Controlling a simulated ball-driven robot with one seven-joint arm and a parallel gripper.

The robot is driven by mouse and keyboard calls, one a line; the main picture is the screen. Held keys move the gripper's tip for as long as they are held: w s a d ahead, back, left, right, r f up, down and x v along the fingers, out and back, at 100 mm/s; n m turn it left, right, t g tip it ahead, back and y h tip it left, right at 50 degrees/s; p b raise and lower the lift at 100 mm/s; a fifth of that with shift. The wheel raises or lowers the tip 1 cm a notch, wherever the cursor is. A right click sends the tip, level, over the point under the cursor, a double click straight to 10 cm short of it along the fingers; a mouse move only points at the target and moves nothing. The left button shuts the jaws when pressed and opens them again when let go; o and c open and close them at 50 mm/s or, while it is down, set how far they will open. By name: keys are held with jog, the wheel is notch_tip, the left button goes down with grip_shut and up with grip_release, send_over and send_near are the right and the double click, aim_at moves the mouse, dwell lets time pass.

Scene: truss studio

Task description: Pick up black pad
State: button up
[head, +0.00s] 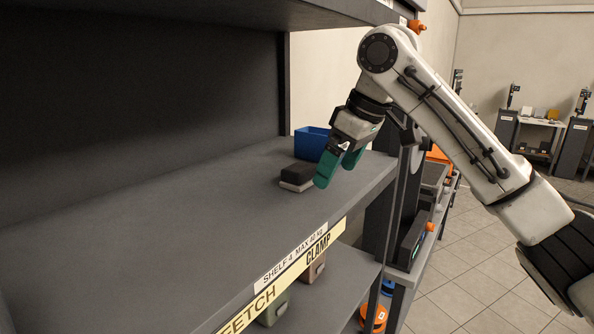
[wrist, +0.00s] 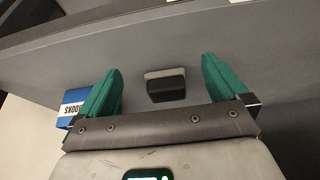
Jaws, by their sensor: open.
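The black pad (head: 299,172) lies near the right end of the grey shelf (head: 200,235), with a pale grey block (head: 296,186) at its near side, partly under it. In the wrist view the black pad (wrist: 166,91) shows between the fingers, with the pale block (wrist: 164,73) along its far edge. My gripper (head: 338,168) is open and empty, its two green fingers to the right of the pad in the head view. In the wrist view my gripper (wrist: 159,85) has a finger on each side of the pad, with clear gaps. I cannot tell the exact height of the fingertips above the shelf.
A blue bin (head: 311,143) stands on the shelf behind the pad, close to my gripper; it shows beside the left finger in the wrist view (wrist: 73,103). An upper shelf (head: 230,12) hangs overhead. The shelf to the left is bare.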

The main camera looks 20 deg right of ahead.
aim_at(299, 167)
jog(key=w+a+p, duration=0.1)
jog(key=w, duration=0.1)
jog(key=w+a, duration=0.2)
jog(key=shift+w+a+r+p, duration=0.1)
jog(key=shift+w+a+p, duration=0.05)
jog(key=shift+w+p, duration=0.25)
jog(key=shift+w+a+r+p, duration=0.1)
jog(key=shift+w+a+p, duration=0.45)
jog(key=shift+w+a, duration=0.3)
jog(key=shift+d+x, duration=0.2)
jog(key=shift+x, duration=1.45)
jog(key=shift+s, duration=0.1)
jog(key=c, duration=1.1)
